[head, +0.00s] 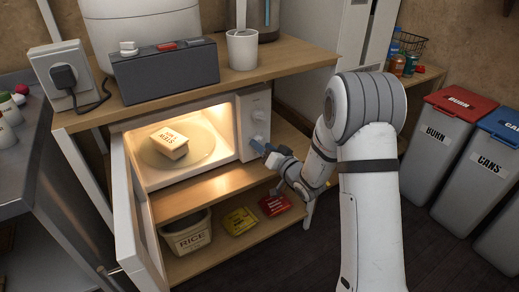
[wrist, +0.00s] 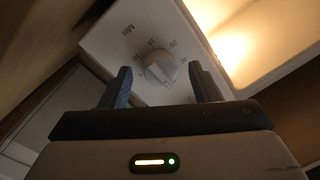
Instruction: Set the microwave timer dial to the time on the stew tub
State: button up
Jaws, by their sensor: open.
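The microwave (head: 239,127) stands on the middle shelf with its door (head: 140,212) swung open and its inside lit. The stew tub (head: 169,141), a pale box, sits on the round plate inside; its lid label is too small to read surely. The front panel has an upper knob (head: 259,115) and a lower dial partly hidden by my gripper. In the wrist view a pale dial (wrist: 159,70) has numbers around it and the word "Min". My gripper (head: 262,148) is open at the panel. Its fingers (wrist: 160,76) show on either side of the dial; contact cannot be told.
A grey box (head: 165,75) and white mug (head: 242,50) stand on the top shelf. Below are a rice bin (head: 187,235), a yellow packet (head: 240,221) and a red packet (head: 274,205). Bins (head: 445,140) stand right. The open door hangs left of the microwave.

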jog(key=shift+w+a, duration=0.25)
jog(key=shift+c, duration=0.6)
